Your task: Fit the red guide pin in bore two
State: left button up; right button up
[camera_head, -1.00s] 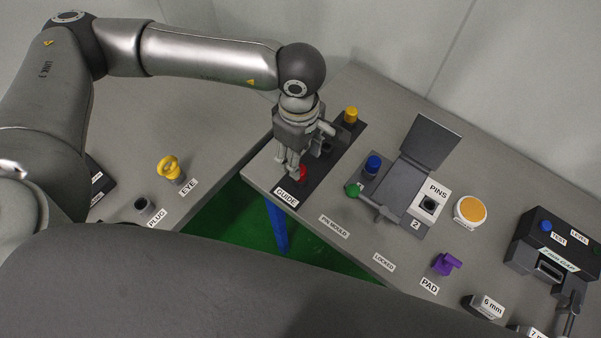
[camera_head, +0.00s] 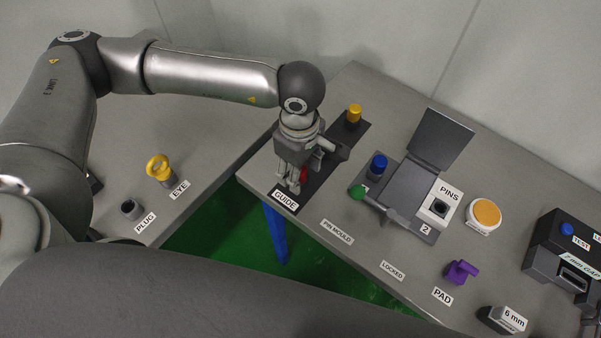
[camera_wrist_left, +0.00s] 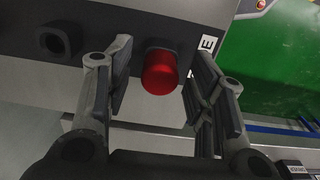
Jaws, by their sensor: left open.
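The red guide pin (camera_head: 303,175) stands in the dark rack by the GUIDE label, partly hidden by my left gripper (camera_head: 291,184). In the left wrist view, the red pin (camera_wrist_left: 160,73) appears between the open fingers of my left gripper (camera_wrist_left: 157,66), with a gap on each side. The fingers do not grip it. The block marked PINS and 2 (camera_head: 450,209) has a dark square-rimmed bore (camera_head: 438,208), which looks empty. My right gripper is out of view.
A yellow pin (camera_head: 354,113) stands at the rack's far end. A blue pin (camera_head: 377,166), a green-knobbed lever (camera_head: 358,192) and a raised grey lid (camera_head: 441,138) lie between rack and bore. An orange-topped button (camera_head: 486,212) and purple knob (camera_head: 461,271) are nearby.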

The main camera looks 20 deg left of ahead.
pick_arm(q)
jog(key=shift+b, duration=0.3)
dwell(0.4)
jog(key=shift+b, duration=0.4)
jog(key=shift+b, duration=0.3)
jog(key=shift+c, duration=0.2)
grip_shut()
dwell(0.4)
